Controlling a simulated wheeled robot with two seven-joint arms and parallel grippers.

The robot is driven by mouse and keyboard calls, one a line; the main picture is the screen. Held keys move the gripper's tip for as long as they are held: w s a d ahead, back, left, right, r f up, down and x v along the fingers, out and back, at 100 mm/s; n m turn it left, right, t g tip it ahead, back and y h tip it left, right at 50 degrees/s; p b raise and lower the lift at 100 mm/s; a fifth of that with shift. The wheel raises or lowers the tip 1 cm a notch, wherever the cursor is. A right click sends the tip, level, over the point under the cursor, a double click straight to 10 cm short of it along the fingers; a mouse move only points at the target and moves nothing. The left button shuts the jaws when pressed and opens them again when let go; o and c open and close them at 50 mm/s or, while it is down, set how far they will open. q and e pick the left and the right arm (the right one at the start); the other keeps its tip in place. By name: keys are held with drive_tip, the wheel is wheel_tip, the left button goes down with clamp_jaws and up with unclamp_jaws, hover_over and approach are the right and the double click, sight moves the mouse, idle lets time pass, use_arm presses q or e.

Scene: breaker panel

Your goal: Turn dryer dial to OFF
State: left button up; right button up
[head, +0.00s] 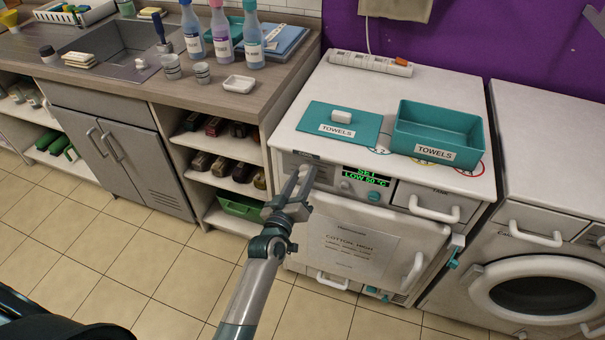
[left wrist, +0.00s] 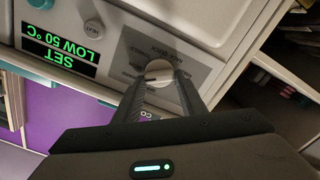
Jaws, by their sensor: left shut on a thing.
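The dryer (head: 345,222) stands in the middle of the head view, with a green-lit display (head: 366,176) reading "SET LOW 50 °C". My left gripper (head: 304,180) reaches the left end of the dryer's control panel. In the left wrist view its fingers (left wrist: 158,84) are shut on the dial, one on each side. My right gripper is not in view.
A teal lid (head: 325,114) and a teal towel box (head: 437,128) lie on the dryer top. A teal button (head: 374,196) sits right of my gripper. A paper sheet (head: 345,245) hangs on the dryer door. A front-loading washer (head: 535,285) stands right; a sink counter (head: 170,105) stands left.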

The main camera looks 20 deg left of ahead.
use_arm(q)
drive_tip(key=n, duration=0.2)
drive_tip(key=shift+a+n+p, duration=0.1)
drive_tip(key=shift+n+p, duration=0.25)
drive_tip(key=shift+n, duration=0.05)
drive_tip(key=n, duration=0.3)
drive_tip(key=shift+f+n, duration=0.1)
drive_tip(key=shift+n, duration=0.2)
drive_tip(key=n, duration=0.4)
drive_tip(key=shift+a+f+n, duration=0.1)
drive_tip(key=shift+f+n, duration=0.05)
drive_tip(key=shift+n, duration=0.25)
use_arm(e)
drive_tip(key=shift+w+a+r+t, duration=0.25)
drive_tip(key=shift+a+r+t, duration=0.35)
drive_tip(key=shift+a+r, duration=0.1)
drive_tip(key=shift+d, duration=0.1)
use_arm(q)
drive_tip(key=o, duration=1)
